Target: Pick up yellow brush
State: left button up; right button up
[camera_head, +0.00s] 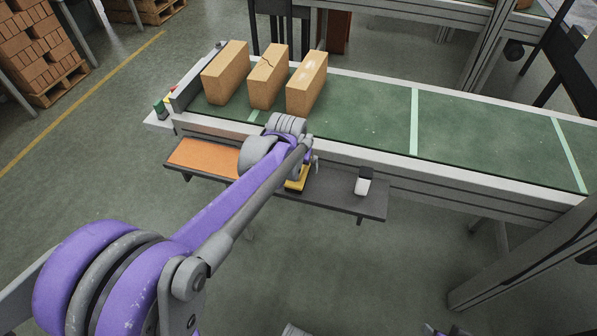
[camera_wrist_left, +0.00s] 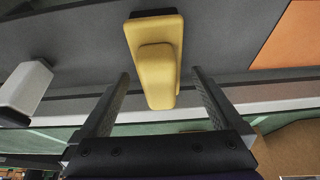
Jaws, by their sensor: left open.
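The yellow brush (camera_head: 298,178) lies on the dark shelf in front of the conveyor, partly hidden by my left arm. In the left wrist view the brush (camera_wrist_left: 155,62) shows a yellow body with a raised yellow grip and a dark edge at its far end. My left gripper (camera_wrist_left: 159,76) is open, with one finger on each side of the brush's near end. Gaps show between the fingers and the brush. In the head view the fingers are mostly hidden behind the wrist. My right gripper is not seen clearly in either view.
The shelf (camera_head: 335,199) also carries an orange pad (camera_head: 203,157) at left and a white and black object (camera_head: 363,182) at right. Behind it, three bricks (camera_head: 267,78) stand on the green conveyor (camera_head: 365,110). Stacked bricks (camera_head: 35,50) stand far left.

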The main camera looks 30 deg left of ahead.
pick_arm(q)
jog(key=x, duration=0.2)
jog(key=shift+w+f, duration=0.2)
jog(key=shift+f, duration=0.1)
grip_shut()
notch_tip(320, 180, up, 10)
jog(key=shift+r+p, duration=0.1)
jog(key=shift+p, duration=0.55)
